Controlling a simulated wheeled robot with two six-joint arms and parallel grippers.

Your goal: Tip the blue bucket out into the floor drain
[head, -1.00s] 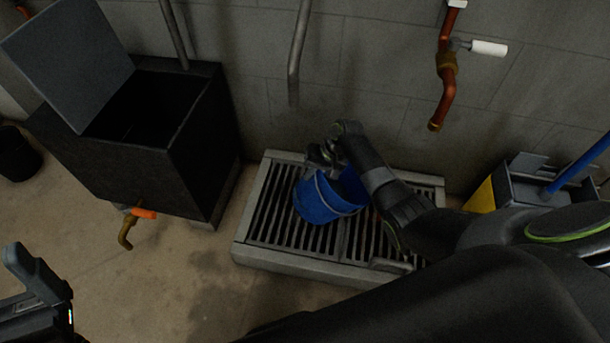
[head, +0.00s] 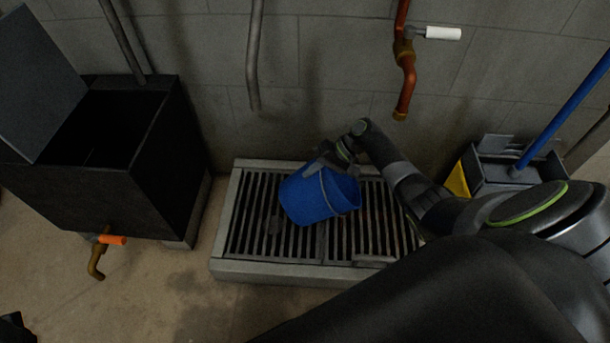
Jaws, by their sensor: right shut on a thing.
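The blue bucket (head: 309,199) is over the slatted floor drain (head: 240,267) in the head view, tilted with its mouth toward the right. My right gripper (head: 327,165) is shut on the bucket at its upper side, near the back of the drain. The inside of the bucket is mostly hidden, and I cannot tell whether anything is left in it. Whether the bucket touches the grate is unclear. A small part of my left gripper (head: 14,328) shows at the bottom left corner; its fingers cannot be made out.
A black open tank (head: 170,175) with a raised lid and an orange-handled tap (head: 112,240) stands left of the drain. A copper pipe (head: 405,75) and a grey pipe (head: 254,60) hang on the wall behind. A mop bucket (head: 500,172) with a blue handle stands at right.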

